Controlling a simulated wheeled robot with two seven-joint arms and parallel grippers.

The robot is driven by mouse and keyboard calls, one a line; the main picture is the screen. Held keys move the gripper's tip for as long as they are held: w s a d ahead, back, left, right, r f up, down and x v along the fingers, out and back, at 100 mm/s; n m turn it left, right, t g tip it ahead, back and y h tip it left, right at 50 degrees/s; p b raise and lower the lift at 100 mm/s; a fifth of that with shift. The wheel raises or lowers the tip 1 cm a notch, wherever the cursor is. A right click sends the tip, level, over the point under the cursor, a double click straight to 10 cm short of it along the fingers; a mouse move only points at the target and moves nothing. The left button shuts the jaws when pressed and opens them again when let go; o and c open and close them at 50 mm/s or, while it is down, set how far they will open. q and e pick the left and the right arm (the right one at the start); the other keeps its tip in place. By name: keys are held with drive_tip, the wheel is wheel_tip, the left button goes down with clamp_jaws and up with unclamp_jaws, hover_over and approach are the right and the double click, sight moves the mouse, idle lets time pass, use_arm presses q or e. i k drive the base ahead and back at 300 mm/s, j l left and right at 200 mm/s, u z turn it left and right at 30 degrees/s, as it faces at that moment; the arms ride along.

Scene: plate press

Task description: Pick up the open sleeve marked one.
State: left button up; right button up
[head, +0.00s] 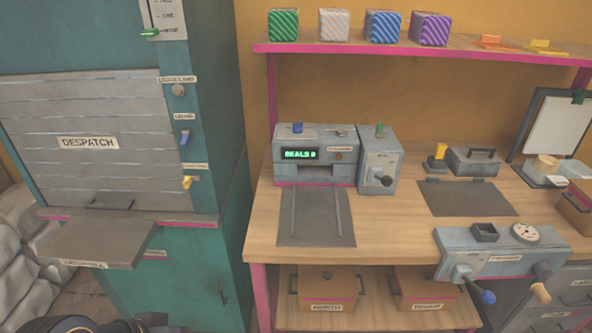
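I cannot make out an open sleeve marked one in the head view. Several striped blocks stand in a row on the pink-edged shelf: a green one (283,25), a pale grey and orange one (334,25), a blue one (383,27) and a purple one (431,29). No mark is readable on them. Neither of my grippers can be made out; only dark parts show at the bottom left edge.
A teal despatch cabinet (207,245) with a fold-out ledge (95,243) stands at left. The wooden bench (385,215) carries a grey machine (314,155) reading "SEALS 0", a dark mat (465,198) and a lever press (500,255). Labelled boxes (327,288) sit below.

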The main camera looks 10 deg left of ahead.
sight(557, 179)
drive_tip(key=l+u, duration=0.2)
drive_tip(key=u, duration=0.45)
drive_tip(key=l+u, duration=0.2)
drive_tip(key=l, duration=0.25)
drive_tip(key=k+l+u, duration=0.2)
drive_tip(key=l, duration=0.2)
drive_tip(key=l+u, duration=0.2)
drive_tip(key=l, duration=0.25)
drive_tip(key=k+l+u, duration=0.2)
drive_tip(key=l, duration=0.2)
drive_tip(key=k+l, duration=0.1)
drive_tip(key=l, duration=0.8)
drive_tip(key=k+l, duration=0.15)
drive_tip(key=l, duration=0.3)
drive_tip(key=k+l, duration=0.1)
drive_tip(key=l, duration=0.8)
drive_tip(key=k+l+u, duration=0.1)
drive_tip(key=l, duration=0.35)
drive_tip(key=k, duration=0.05)
